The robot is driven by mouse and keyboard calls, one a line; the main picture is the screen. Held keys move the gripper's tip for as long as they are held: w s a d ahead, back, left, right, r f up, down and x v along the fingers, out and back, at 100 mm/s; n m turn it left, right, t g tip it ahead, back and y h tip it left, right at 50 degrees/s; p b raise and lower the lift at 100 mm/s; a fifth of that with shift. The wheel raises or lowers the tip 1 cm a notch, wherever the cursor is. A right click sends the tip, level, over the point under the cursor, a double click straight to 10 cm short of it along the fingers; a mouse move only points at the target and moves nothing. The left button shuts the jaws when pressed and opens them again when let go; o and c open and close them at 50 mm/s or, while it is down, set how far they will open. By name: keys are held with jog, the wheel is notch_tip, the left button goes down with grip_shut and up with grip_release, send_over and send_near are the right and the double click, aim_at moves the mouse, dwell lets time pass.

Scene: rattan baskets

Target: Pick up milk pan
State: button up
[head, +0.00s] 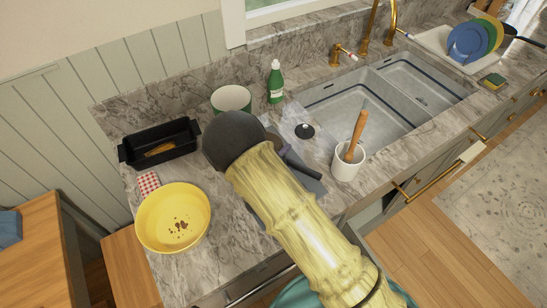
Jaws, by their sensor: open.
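I cannot make out the milk pan for certain. A green pot with a white inside (231,98) stands upright at the back of the counter, left of the green bottle. My arm hides part of its near side, and no handle shows on it. My yellow arm reaches up over the counter from the bottom of the head view to a dark rounded joint. My fingertips cannot be made out behind this joint. A dark bar-like shape (303,167) shows just right of the arm, over a blue-grey cloth (312,184). I cannot tell what it belongs to.
A black baking dish (128,153) and a yellow bowl (150,213) are on the left. A green bottle (276,84), a black knob (305,131) and a white utensil crock (346,170) are right of the arm. The double sink (345,105) lies beyond.

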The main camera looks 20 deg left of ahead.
jog(key=shift+c, duration=0.2)
grip_shut()
jog(key=shift+r, duration=0.1)
notch_tip(320, 180, up, 10)
jog(key=b, duration=0.1)
jog(key=shift+b, duration=0.35)
dwell(0.3)
dwell(0.7)
notch_tip(320, 180, up, 10)
jog(key=p, duration=1)
